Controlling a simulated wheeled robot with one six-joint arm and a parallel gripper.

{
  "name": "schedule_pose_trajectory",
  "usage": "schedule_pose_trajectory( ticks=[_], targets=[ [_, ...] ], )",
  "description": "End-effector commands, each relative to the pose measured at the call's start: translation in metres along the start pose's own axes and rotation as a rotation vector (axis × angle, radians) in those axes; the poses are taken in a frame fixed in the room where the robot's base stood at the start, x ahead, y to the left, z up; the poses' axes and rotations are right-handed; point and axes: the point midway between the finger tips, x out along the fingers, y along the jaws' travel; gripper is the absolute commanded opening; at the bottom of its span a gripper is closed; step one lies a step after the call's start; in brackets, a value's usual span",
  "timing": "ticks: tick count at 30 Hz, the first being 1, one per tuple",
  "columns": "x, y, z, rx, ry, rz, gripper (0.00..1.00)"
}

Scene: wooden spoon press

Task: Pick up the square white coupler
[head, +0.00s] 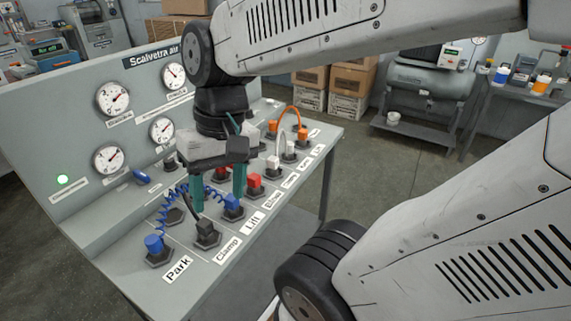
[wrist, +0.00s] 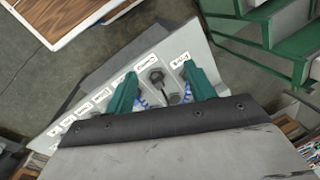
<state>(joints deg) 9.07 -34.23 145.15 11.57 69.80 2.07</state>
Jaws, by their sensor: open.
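A white coupler (head: 273,163) stands on the right half of the sloped panel, past the red ones. Another white piece (head: 289,148) with a pale hose stands just behind it. I cannot tell for sure which is the square one. My gripper (head: 217,196) hangs over the near-left part of the panel, fingers pointing down, open with nothing held. It is left of the white couplers and apart from them. In the wrist view, my open fingers (wrist: 158,88) frame a dark fitting (wrist: 156,75); no white coupler can be made out there.
Around my gripper are a blue coupler (head: 232,203) with a coiled hose, another blue coupler (head: 154,245) at Park, and a dark coupler (head: 207,232) at Clamp. A red coupler (head: 254,181) and an orange coupler (head: 302,132) flank the white ones. Gauges line the upright back panel (head: 60,140).

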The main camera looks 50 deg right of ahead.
Motion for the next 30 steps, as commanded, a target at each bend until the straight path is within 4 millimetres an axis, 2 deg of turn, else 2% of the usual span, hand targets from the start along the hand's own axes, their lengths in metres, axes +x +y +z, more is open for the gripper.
schedule_pose_trajectory(
  ticks=[5,8,10,14,17,18,21,24,27,30],
  targets=[
    [0.023,0.009,-0.054,0.451,-0.128,-0.271,0.55],
    [0.033,0.027,-0.091,0.718,-0.171,-0.437,0.55],
    [0.039,0.048,-0.118,0.909,-0.19,-0.557,0.55],
    [0.054,0.105,-0.163,1.268,-0.204,-0.788,0.55],
    [0.069,0.164,-0.189,1.544,-0.198,-0.971,0.55],
    [0.075,0.189,-0.196,1.647,-0.189,-1.042,0.55],
    [0.093,0.251,-0.204,1.88,-0.165,-1.204,0.55],
    [0.109,0.301,-0.202,2.058,-0.136,-1.333,0.55],
    [0.121,0.336,-0.197,2.175,-0.113,-1.423,0.55],
    [0.129,0.353,-0.194,2.235,-0.1,-1.469,0.55]
  ],
)
